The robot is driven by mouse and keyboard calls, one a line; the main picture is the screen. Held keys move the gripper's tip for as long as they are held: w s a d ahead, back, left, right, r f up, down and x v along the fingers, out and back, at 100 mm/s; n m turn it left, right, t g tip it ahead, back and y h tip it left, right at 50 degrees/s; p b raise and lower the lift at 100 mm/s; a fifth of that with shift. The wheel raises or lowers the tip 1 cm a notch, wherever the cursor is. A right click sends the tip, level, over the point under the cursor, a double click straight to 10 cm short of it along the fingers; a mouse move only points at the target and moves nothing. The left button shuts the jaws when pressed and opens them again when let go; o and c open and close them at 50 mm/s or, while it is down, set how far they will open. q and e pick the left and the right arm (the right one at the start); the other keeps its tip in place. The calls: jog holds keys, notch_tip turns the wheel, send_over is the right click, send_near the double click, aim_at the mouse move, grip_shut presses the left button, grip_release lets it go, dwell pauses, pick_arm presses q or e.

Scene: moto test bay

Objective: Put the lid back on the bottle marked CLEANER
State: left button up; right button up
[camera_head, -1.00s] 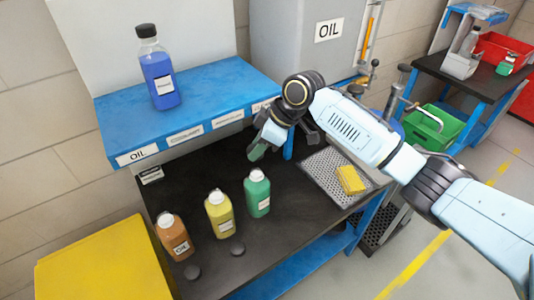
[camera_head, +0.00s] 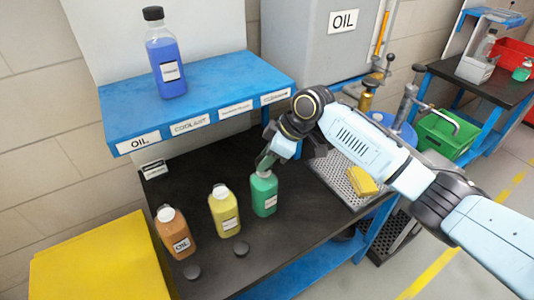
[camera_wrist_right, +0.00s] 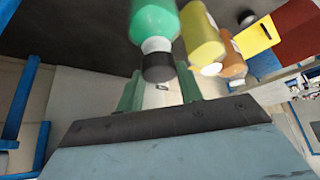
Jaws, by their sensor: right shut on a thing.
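A green bottle (camera_head: 264,196) stands upright on the black bench, with a white neck and a small label I cannot read. My right gripper (camera_head: 266,162) is directly above it, fingers pointing down. In the right wrist view the green fingers (camera_wrist_right: 160,92) are shut on a black lid (camera_wrist_right: 158,67). The lid is in line with the white neck of the green bottle (camera_wrist_right: 153,20) and appears to meet it; I cannot tell whether it is seated. A yellow bottle (camera_head: 224,212) and an orange bottle marked OIL (camera_head: 175,234) stand to the left, both with white tops. My left gripper is not in view.
A blue bottle (camera_head: 165,60) with a black cap stands on the blue shelf (camera_head: 115,105) above. A yellow sponge (camera_head: 362,181) lies on a perforated tray (camera_head: 335,172) to the right.

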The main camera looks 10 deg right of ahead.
jog(key=shift+p, duration=0.85)
dwell(1.1)
jog(key=shift+f, duration=0.2)
dwell(0.9)
jog(key=shift+p, duration=0.6)
dwell(0.4)
jog(key=o, duration=1)
jog(key=shift+o, duration=0.5)
jog(key=o, duration=0.4)
jog(key=shift+r, duration=0.1)
